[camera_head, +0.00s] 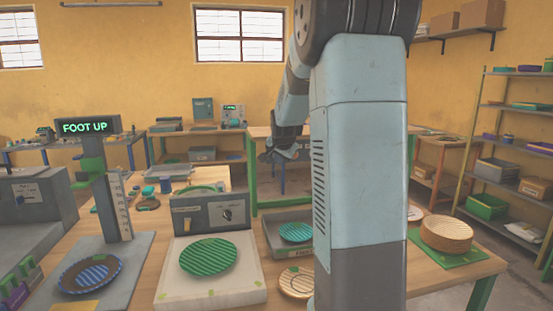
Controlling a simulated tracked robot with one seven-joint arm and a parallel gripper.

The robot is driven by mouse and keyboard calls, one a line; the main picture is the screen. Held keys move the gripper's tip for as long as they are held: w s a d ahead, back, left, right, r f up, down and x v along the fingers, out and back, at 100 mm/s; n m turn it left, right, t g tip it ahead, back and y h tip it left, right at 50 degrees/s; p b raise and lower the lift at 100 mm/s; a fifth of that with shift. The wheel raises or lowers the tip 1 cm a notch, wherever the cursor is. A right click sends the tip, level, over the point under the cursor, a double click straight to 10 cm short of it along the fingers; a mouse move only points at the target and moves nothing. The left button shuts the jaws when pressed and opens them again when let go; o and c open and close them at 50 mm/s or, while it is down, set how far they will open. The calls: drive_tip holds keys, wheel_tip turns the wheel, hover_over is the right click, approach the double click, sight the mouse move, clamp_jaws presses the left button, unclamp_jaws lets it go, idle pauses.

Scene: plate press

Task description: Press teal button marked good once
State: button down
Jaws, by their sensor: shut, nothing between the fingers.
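My gripper (268,156) is small in the head view, left of my upright arm link, and hangs in the air over the back of the work table. It is shut and empty, apart from everything I can make out. I cannot pick out a teal button marked good; the labels are too small to read. A grey control box (190,218) with a white label and a dark knob stands behind a pale square bed. A green striped plate (209,258) lies on that bed. My arm hides part of the table to the right.
A gauge stand with a lit "FOOT UP" sign (85,127) rises at left, a blue striped plate (89,273) at its foot. A grey tray (270,239) holds a teal plate (296,232). A round wooden stack (446,234) sits on a green mat at right.

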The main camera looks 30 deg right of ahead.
drive_tip(key=shift+w, duration=0.15)
drive_tip(key=shift+w+d+r, duration=0.1)
drive_tip(key=shift+w, duration=0.1)
drive_tip(key=shift+w+d, duration=0.1)
drive_tip(key=shift+w, duration=0.3)
idle(1.0)
drive_tip(key=shift+s, duration=0.1)
drive_tip(key=shift+s+a, duration=0.2)
drive_tip(key=shift+s, duration=0.5)
drive_tip(key=shift+s+a, duration=0.25)
drive_tip(key=shift+s, duration=0.55)
drive_tip(key=shift+s+a, duration=0.2)
drive_tip(key=shift+s, duration=0.6)
drive_tip(key=shift+s+a, duration=0.25)
drive_tip(key=shift+s, duration=0.55)
